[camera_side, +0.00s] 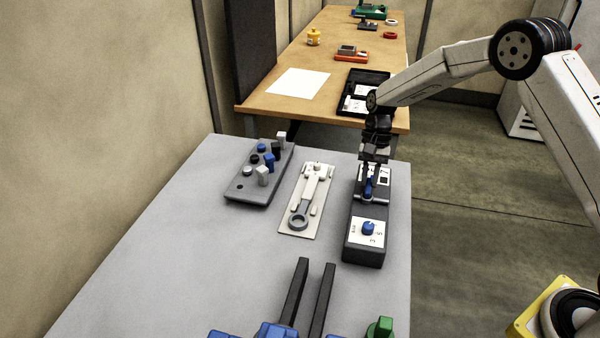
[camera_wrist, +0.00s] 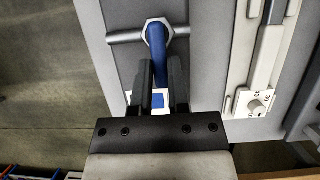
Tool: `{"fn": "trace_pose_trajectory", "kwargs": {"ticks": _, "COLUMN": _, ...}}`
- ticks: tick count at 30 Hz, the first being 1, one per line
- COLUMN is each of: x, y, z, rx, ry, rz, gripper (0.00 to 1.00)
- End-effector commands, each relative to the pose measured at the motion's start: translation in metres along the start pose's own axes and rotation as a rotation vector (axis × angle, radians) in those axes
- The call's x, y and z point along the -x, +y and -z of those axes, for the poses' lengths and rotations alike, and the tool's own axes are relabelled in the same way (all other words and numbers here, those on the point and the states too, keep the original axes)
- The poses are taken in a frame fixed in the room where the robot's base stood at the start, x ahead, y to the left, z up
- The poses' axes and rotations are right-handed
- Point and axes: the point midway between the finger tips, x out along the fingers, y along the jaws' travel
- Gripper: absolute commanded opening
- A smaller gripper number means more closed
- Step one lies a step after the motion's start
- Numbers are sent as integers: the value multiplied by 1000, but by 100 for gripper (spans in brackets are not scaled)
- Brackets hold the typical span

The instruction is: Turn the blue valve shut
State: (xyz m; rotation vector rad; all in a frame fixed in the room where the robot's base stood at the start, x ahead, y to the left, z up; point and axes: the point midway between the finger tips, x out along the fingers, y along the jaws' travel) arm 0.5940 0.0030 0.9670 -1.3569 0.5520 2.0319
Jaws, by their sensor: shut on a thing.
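The blue valve (camera_side: 369,189) is a blue lever on the dark box (camera_side: 364,248) at the right of the grey table. In the wrist view the blue lever (camera_wrist: 156,46) runs from a silver hex nut on a grey pipe down between my fingers. My gripper (camera_side: 369,174) points down over the far half of the box. In the wrist view my gripper (camera_wrist: 160,72) is shut on the lever, one dark finger on each side.
A blue knob on a white plate (camera_side: 368,228) sits on the box's near end. A wooden table (camera_side: 258,99) lies behind.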

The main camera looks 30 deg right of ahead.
Motion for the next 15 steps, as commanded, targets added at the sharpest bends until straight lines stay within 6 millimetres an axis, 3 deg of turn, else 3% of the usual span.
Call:
{"fn": "trace_pose_trajectory", "kwargs": {"ticks": 8, "x": 0, "y": 0, "z": 0, "rx": 5, "ry": 1, "rz": -1, "gripper": 0}}
{"fn": "trace_pose_trajectory", "kwargs": {"ticks": 9, "x": 0, "y": 0, "z": 0, "rx": 5, "ry": 1, "rz": -1, "gripper": 23}}
{"fn": "trace_pose_trajectory", "kwargs": {"ticks": 12, "x": 0, "y": 0, "z": 0, "rx": 4, "ry": 1, "rz": -1, "gripper": 55}}
{"fn": "trace_pose_trajectory", "kwargs": {"ticks": 15, "x": 0, "y": 0, "z": 0, "rx": 3, "ry": 1, "rz": -1, "gripper": 56}}
